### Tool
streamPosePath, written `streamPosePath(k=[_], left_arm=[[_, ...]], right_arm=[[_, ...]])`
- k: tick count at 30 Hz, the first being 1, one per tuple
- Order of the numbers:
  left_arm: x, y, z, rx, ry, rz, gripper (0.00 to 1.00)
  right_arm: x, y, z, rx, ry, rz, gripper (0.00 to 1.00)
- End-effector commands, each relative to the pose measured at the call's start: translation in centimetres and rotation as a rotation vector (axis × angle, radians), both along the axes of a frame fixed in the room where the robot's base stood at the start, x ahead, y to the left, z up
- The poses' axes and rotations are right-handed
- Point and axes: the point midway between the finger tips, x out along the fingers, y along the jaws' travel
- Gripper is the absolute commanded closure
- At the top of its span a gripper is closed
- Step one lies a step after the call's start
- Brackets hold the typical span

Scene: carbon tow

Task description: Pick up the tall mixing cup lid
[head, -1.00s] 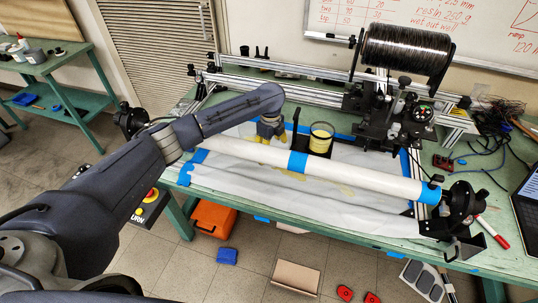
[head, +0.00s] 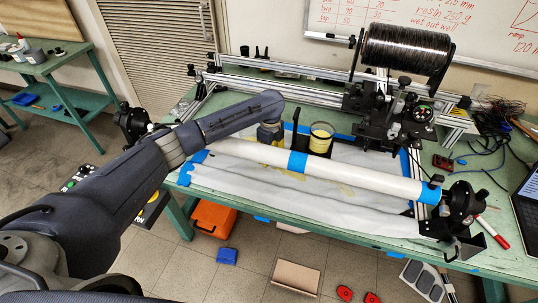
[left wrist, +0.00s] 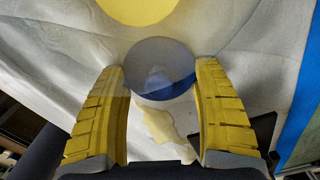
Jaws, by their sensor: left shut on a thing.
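The lid (left wrist: 162,70) is a round, translucent grey-blue disc in the left wrist view. It lies between the two yellow fingers of my left gripper (left wrist: 163,85), which is shut on its edges. In the head view my left gripper (head: 270,140) is behind the white tube, and I cannot make out the lid there. A clear cup (head: 320,138) with yellow contents stands just right of the gripper in a dark holder. A yellow round surface (left wrist: 138,8) shows at the top of the left wrist view. My right gripper is not in view.
The long white tube (head: 355,175) with blue tape runs across the bench in front of the gripper. A whitish sheet (head: 270,205) with yellowish stains covers the bench below. A metal rail frame and a black tow spool (head: 405,50) stand behind and to the right.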

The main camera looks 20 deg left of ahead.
Motion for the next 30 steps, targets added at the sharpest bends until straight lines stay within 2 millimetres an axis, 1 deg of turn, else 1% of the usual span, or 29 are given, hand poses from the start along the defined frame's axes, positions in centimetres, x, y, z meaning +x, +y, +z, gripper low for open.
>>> streamPosePath(k=[1, 2, 10, 16, 20, 30], left_arm=[[0.0, 0.0, 0.0, 0.0, 0.0, 0.0, 0.4], [0.0, 0.0, 0.0, 0.0, 0.0, 0.0, 0.42], [0.0, 0.0, 0.2, 0.0, 0.0, 0.0, 0.43], [0.1, 0.0, 1.5, -0.001, -0.002, -0.001, 0.43], [0.1, 0.1, 3.3, 0.0, -0.003, -0.001, 0.43], [0.1, 0.1, 9.6, 0.002, -0.004, -0.001, 0.43]], right_arm=[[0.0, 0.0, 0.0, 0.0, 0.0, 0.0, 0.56], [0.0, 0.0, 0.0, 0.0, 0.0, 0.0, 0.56], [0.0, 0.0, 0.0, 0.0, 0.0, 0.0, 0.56], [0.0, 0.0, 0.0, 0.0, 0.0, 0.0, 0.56], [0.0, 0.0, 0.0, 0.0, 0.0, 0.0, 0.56], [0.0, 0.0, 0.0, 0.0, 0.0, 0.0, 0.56]])
